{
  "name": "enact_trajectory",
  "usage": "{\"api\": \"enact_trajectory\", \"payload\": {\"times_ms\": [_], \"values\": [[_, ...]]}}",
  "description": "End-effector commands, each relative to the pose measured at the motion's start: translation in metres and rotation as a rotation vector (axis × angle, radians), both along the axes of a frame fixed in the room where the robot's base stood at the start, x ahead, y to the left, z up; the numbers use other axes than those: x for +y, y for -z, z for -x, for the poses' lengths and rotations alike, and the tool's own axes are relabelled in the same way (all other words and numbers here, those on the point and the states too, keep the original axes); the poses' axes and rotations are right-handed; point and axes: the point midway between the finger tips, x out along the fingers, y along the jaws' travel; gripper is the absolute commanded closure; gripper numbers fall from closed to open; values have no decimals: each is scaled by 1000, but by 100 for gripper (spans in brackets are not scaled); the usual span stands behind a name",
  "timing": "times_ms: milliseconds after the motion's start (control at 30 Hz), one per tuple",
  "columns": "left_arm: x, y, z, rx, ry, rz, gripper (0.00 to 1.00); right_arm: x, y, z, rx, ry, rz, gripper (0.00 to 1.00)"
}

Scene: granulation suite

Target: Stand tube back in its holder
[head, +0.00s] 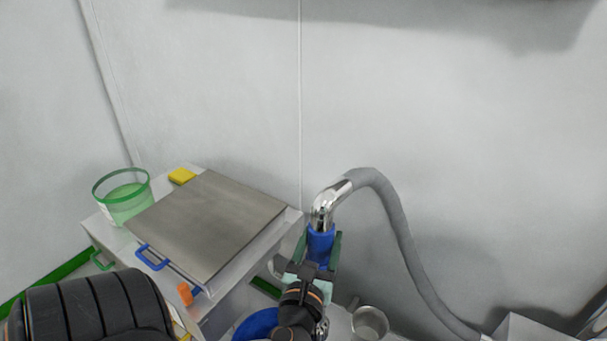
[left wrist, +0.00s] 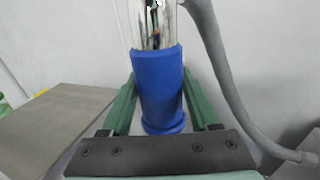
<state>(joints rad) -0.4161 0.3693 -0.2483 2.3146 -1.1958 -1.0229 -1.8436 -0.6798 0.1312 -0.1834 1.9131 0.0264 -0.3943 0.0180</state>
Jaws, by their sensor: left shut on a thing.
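The tube is a wand with a blue grip (head: 320,245), a bent shiny metal top (head: 328,200) and a grey hose running off to the right. My left gripper (head: 321,255) is shut on the blue grip, and the wand stands about upright in it. In the left wrist view the blue grip (left wrist: 158,90) lies between the two green fingers, with the metal part above it. A metal cup (head: 369,323), which may be the holder, is at the bottom, right of my gripper and apart from the tube. The tube's lower end is hidden. My right gripper is out of view.
A white cart (head: 258,258) on the left carries a flat steel plate (head: 208,222), a green-rimmed bucket (head: 122,200) and a yellow sponge (head: 181,176). The grey hose (head: 400,235) curves down to a grey box at the lower right. A plain wall stands behind.

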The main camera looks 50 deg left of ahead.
Motion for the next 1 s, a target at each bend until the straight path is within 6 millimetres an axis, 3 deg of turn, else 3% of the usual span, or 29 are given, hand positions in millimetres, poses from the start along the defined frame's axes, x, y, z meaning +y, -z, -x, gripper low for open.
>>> {"api": "enact_trajectory", "payload": {"times_ms": [1000], "values": [[-56, -3, -106, -6, 142, -2, 100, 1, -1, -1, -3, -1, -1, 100]]}}
